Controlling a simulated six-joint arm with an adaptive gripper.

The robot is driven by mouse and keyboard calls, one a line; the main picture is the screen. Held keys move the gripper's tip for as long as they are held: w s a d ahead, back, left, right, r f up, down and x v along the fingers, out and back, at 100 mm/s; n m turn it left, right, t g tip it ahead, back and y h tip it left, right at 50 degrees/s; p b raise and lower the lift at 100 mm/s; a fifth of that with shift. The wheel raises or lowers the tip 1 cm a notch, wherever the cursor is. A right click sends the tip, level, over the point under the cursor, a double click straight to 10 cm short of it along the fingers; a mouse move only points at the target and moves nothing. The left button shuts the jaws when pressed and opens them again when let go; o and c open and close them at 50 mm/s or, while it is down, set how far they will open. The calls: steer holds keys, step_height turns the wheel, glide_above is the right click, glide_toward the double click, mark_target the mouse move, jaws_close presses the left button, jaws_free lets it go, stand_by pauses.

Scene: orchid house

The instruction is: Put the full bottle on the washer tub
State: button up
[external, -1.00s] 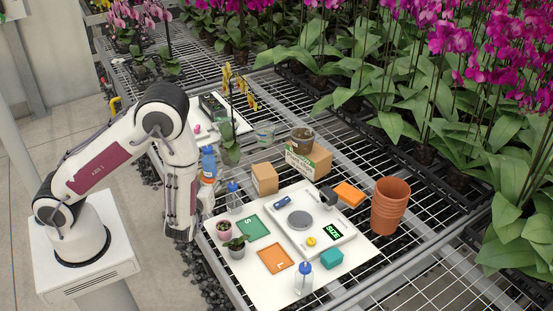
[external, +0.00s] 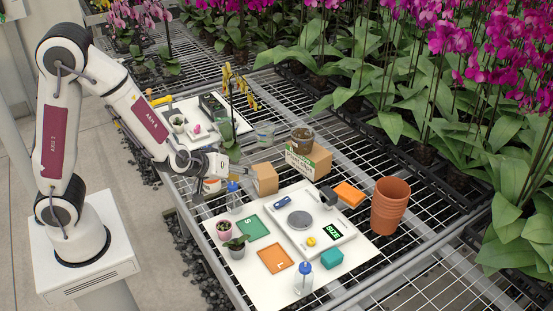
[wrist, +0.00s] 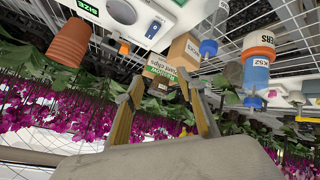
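A blue-filled bottle with a white label (wrist: 256,76) shows upside down in the wrist view. It appears to stand on the washer tub (wrist: 258,42), a white tub with an orange band. In the external view the tub's lower part (external: 212,186) shows behind my arm, and the full bottle is hidden there. A clear, paler bottle with a blue cap stands beside the tub, at the mat's left edge (external: 233,200); it also shows in the wrist view (wrist: 208,47). My gripper (external: 236,166) is open and empty above these; its fingers show apart in the wrist view (wrist: 160,92).
A cardboard box (external: 265,179) stands just right of my gripper, with a labelled clips box (external: 308,160) behind. Another clear blue-capped bottle (external: 304,279) stands at the mat's front. A scale (external: 312,222), small pots and coloured blocks occupy the white mat. Terracotta pots (external: 389,206) stand at right.

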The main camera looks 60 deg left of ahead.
steer(key=s+d+r+m+g+h, duration=0.25)
steer(key=s+r+m+h, duration=0.3)
steer(key=s+r, duration=0.5)
steer(key=s+a+r+m+y, duration=0.1)
steer(key=s+a+r+m, duration=0.1)
steer(key=s, duration=0.5)
steer(key=s+a+r+m+g+y, duration=0.1)
steer(key=s+a+r+m+y, duration=0.1)
steer(key=s+a, duration=0.3)
steer(key=s, duration=0.3)
steer(key=shift+s+a+r, duration=0.2)
steer(key=shift+r, duration=0.1)
steer(key=shift+g, duration=0.25)
